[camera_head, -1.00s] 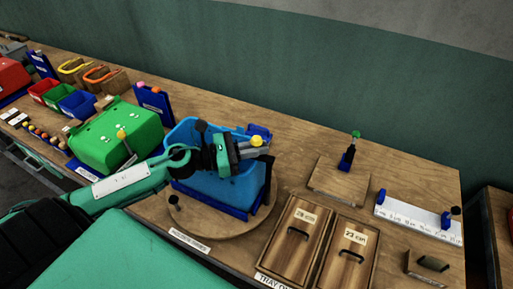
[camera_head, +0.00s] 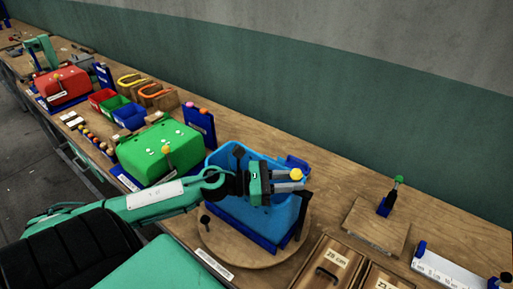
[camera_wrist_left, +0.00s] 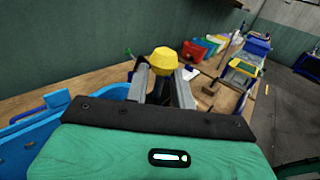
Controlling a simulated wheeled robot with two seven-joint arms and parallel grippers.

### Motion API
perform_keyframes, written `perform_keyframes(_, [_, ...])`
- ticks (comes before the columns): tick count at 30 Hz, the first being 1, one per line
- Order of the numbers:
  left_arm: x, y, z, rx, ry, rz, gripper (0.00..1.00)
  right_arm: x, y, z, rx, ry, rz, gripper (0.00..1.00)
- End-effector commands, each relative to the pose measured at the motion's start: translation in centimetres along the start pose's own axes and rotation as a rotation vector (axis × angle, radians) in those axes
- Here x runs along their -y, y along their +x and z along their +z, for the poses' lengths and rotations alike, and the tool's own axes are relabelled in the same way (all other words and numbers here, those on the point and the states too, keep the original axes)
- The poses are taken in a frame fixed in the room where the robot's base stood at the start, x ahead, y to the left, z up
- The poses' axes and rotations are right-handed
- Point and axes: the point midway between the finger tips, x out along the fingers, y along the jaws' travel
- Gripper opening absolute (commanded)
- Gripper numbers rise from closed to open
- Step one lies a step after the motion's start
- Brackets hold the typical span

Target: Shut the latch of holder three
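The blue holder (camera_head: 265,215) stands open on a round wooden turntable (camera_head: 225,245). It also shows at the lower left of the left wrist view (camera_wrist_left: 30,150). A yellow knob on a dark stem (camera_head: 296,174) is at its far right edge; I cannot read a number on the holder. My left gripper (camera_head: 290,183) reaches over the holder from the left with its fingers at the knob. In the left wrist view, the fingers are apart, with the dark stem between them and the yellow knob (camera_wrist_left: 164,60) at their tips. Firm contact cannot be told. My right gripper is out of view.
A green closed holder (camera_head: 155,155) and a red one (camera_head: 62,85) stand to the left. Wooden lidded boxes (camera_head: 325,265) and a post with a green knob (camera_head: 392,195) are to the right. The back wall borders the bench.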

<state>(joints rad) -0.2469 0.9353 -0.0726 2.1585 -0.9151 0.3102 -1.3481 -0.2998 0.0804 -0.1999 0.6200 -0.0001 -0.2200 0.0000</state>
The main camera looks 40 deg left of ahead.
Motion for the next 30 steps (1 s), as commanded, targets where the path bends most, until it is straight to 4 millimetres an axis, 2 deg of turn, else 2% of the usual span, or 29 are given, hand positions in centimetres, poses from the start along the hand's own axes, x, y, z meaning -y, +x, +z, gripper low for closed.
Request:
perform_keyframes(4, [0.1,-1.6,-0.5,-0.003,0.0,-0.001,0.25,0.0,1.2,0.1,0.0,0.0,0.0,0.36])
perform_keyframes(30, [0.0,-11.6,-0.1,0.001,0.0,0.0,0.25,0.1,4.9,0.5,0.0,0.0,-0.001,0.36])
